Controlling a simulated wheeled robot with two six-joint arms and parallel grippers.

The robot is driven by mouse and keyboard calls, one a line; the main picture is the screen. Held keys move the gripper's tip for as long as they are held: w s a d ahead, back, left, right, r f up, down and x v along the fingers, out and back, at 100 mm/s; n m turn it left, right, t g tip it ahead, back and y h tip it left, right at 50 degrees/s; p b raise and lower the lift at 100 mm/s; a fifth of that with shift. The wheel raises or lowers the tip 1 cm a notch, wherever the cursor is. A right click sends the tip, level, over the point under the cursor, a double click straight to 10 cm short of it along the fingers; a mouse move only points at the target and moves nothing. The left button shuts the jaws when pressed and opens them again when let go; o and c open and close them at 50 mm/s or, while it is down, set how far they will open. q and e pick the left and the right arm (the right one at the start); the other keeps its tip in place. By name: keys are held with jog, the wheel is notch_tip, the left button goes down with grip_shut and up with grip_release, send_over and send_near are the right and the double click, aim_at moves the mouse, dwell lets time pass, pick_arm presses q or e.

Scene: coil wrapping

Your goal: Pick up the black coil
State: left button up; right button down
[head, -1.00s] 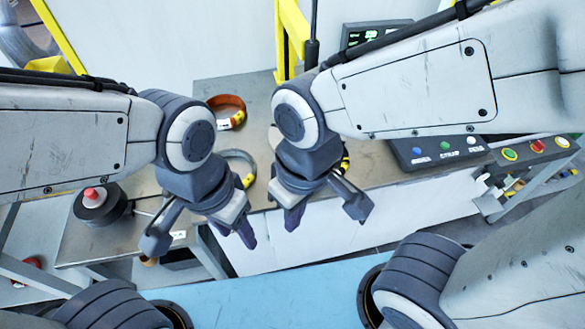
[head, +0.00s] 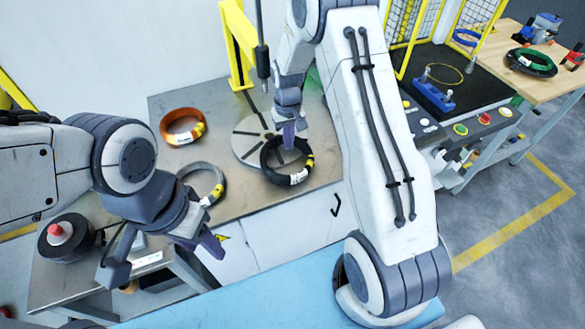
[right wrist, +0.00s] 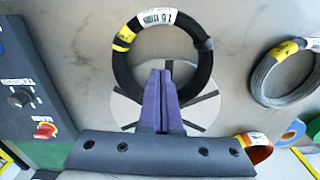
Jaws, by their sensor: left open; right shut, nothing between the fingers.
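The black coil (head: 271,174), a ring with yellow and white labels, lies at the table's front edge, partly over a round grey plate. It also shows in the right wrist view (right wrist: 122,66). My right gripper (head: 290,142) is shut and empty above the coil. In the right wrist view its purple fingers (right wrist: 162,76) cross the ring's near rim, and the tips show against its opening. I cannot tell whether they reach down into it. My left gripper (head: 163,258) is open and empty, left of the coil and in front of the table.
A grey coil (head: 221,187) lies left of the black coil, with an orange coil (head: 166,128) behind it. A black spool with a red knob (head: 62,240) sits at far left. A control panel (head: 470,128) is right.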

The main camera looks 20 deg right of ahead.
notch_tip(320, 180, down, 8)
jog(key=p, duration=0.2)
jog(key=shift+s+f+p, duration=0.1)
jog(key=shift+f+p, duration=0.05)
jog(key=shift+p, duration=0.15)
jog(key=s+p, duration=0.2)
jog(key=s, duration=0.1)
jog(key=shift+s+a, duration=0.15)
jog(key=shift+s+f, duration=0.1)
jog(key=shift+s, duration=0.2)
